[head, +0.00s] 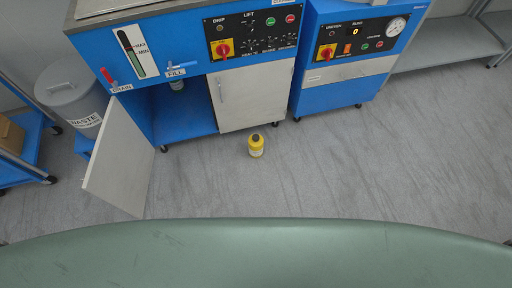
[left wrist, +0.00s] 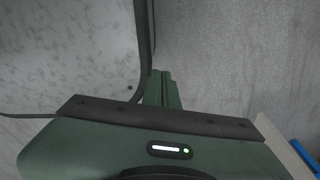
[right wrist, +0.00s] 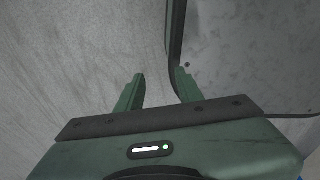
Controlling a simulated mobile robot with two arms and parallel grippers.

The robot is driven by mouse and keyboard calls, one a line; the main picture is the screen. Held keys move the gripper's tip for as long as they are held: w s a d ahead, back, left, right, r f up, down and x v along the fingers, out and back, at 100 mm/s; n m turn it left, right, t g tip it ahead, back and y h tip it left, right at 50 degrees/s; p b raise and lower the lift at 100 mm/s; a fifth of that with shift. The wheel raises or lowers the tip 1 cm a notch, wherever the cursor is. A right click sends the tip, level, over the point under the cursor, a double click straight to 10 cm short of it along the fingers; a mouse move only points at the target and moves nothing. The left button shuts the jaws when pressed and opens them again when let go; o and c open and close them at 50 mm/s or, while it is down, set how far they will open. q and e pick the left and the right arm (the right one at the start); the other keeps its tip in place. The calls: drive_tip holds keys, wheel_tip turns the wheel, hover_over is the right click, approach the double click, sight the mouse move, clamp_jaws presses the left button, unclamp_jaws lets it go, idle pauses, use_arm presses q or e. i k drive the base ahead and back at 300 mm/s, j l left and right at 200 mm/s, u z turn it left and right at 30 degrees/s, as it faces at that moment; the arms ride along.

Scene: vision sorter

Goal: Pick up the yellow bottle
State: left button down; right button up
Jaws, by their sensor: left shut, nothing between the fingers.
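The yellow bottle (head: 256,147) stands upright on the grey floor in the head view, in front of the blue machine's white door. It has a dark cap and a pale label. My left gripper (left wrist: 163,74) shows in the left wrist view with its green fingers together and nothing between them. My right gripper (right wrist: 160,76) shows in the right wrist view with its fingers apart and empty. Neither gripper shows in the head view, and the bottle does not show in either wrist view.
The blue machine (head: 185,103) stands behind the bottle, its left door (head: 120,160) swung open towards me. A second blue machine (head: 335,97) is to the right. A grey waste bin (head: 77,101) and a blue cart (head: 28,168) are at left. The floor around the bottle is clear.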

sight(255, 141)
drive_tip(key=u, duration=0.3)
drive_tip(key=i+l+u, duration=0.15)
drive_tip(key=l+u, duration=0.25)
drive_tip(key=l, duration=0.25)
drive_tip(key=l+u, duration=0.4)
drive_tip(key=l, duration=0.3)
